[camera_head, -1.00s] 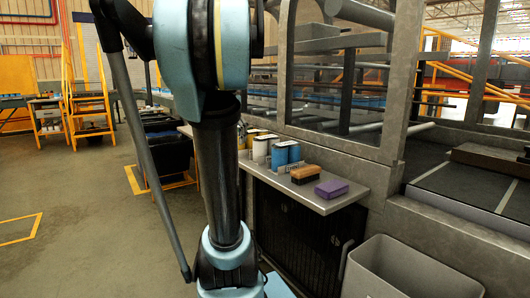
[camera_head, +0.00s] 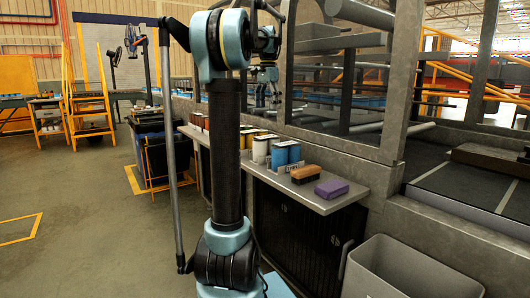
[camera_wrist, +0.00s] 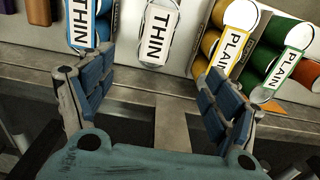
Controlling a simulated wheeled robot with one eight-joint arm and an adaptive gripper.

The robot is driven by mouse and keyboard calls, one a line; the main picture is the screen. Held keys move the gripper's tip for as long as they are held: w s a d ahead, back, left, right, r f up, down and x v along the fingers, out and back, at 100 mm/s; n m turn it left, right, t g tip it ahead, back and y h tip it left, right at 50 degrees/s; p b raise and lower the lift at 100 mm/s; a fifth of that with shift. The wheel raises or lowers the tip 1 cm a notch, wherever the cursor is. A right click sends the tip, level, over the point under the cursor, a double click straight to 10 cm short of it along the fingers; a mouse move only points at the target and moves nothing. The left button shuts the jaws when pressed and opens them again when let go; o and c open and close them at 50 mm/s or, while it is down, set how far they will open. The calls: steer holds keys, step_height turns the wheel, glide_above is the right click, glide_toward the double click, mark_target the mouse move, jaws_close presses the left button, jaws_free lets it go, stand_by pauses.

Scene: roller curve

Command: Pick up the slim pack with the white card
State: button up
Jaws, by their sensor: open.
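In the wrist view a white pack of rolls (camera_wrist: 159,30) has a white card reading THIN and lies near the top middle. To its left is a blue pack (camera_wrist: 88,22) whose white card also reads THIN. My gripper (camera_wrist: 152,72) is open and empty, its two fingers spread apart. The white pack lies beyond the fingertips, between their lines, with no contact visible. In the head view the white pack (camera_head: 261,149) and the blue pack (camera_head: 286,153) stand on the grey counter; I cannot make out my gripper there.
Yellow (camera_wrist: 229,25) and green (camera_wrist: 284,52) packs with PLAIN cards stand right of the white one. A brown block (camera_head: 306,174) and a purple block (camera_head: 331,189) sit on the counter (camera_head: 316,203). A grey bin (camera_head: 410,270) stands in front; a framed wall rises behind.

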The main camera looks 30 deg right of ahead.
glide_toward(266, 137)
steer(key=f, duration=0.5)
steer(key=shift+d+f, duration=0.2)
steer(key=f, duration=0.4)
steer(key=shift+s+a+f, duration=0.15)
steer(key=shift+s+a, duration=0.2)
steer(key=shift+s, duration=0.05)
steer(key=shift+f, duration=0.55)
steer(key=c, duration=1.7)
steer(key=shift+r, duration=0.15)
